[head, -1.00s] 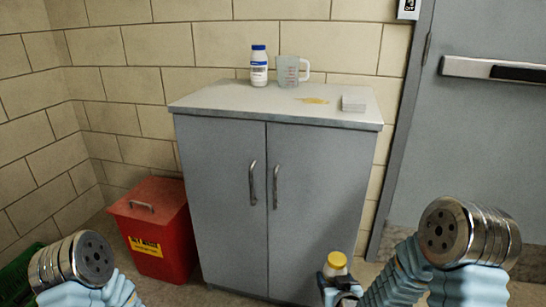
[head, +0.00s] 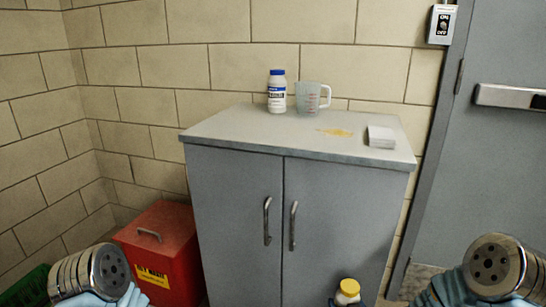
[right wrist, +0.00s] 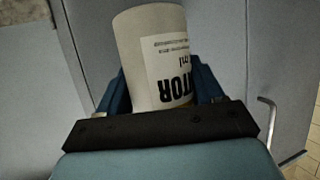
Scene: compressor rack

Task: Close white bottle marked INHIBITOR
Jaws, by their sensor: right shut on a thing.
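A white bottle (right wrist: 155,50) with a printed label is held in my right gripper (right wrist: 160,95). The label is upside down in the right wrist view and shows "ITOR" and "ml"; the rest is hidden. In the head view the bottle's yellow cap (head: 348,287) shows at the bottom edge, on the bottle's top, with my right gripper (head: 347,301) around the body below. Whether the cap is tight cannot be told. My left gripper is out of view; only part of that arm shows at lower left.
A grey cabinet (head: 232,215) stands ahead. On its top are a white bottle with a blue cap (head: 277,92), a measuring jug (head: 309,98), a yellow spill (head: 336,132) and a pale stack (head: 381,137). A red bin (head: 160,245) stands left; the top's front left is clear.

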